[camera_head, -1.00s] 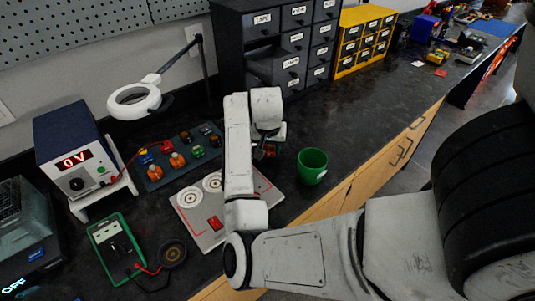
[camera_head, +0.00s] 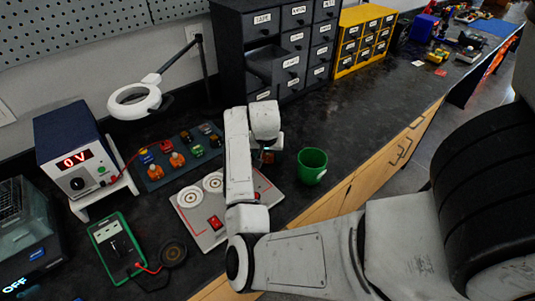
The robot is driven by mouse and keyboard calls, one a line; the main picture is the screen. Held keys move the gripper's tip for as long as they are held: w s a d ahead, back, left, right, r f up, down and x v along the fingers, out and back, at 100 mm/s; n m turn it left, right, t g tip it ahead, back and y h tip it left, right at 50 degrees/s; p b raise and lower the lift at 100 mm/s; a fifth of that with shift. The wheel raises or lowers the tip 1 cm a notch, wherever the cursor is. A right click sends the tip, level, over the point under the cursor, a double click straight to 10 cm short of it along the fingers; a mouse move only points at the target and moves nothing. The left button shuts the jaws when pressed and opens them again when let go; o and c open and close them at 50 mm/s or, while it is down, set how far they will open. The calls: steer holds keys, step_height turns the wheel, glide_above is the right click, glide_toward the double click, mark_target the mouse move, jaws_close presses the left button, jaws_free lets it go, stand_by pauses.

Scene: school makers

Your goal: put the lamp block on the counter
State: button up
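My gripper (camera_head: 268,154) hangs over the right back corner of the grey panel (camera_head: 201,239), just left of the green cup. Its fingers are mostly hidden by my own wrist, so I cannot tell whether they are open or shut. A small reddish-brown piece shows at the fingers, but I cannot tell whether it is held or is the lamp block. Several small coloured blocks stand on the dark tray (camera_head: 153,184), among them an orange block (camera_head: 177,160) and a green block (camera_head: 198,151). None is clearly marked as a lamp. The counter (camera_head: 364,120) is black.
A green cup (camera_head: 312,166) stands near the counter's front edge. A power supply (camera_head: 78,158), green meter (camera_head: 113,243) and ring magnifier (camera_head: 135,101) stand at left. A dark drawer cabinet (camera_head: 258,65) has an open drawer. The counter right of the cup is clear.

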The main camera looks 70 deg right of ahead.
steer(key=v, duration=1.2)
steer(key=shift+a+r, duration=0.1)
steer(key=shift+r, duration=0.05)
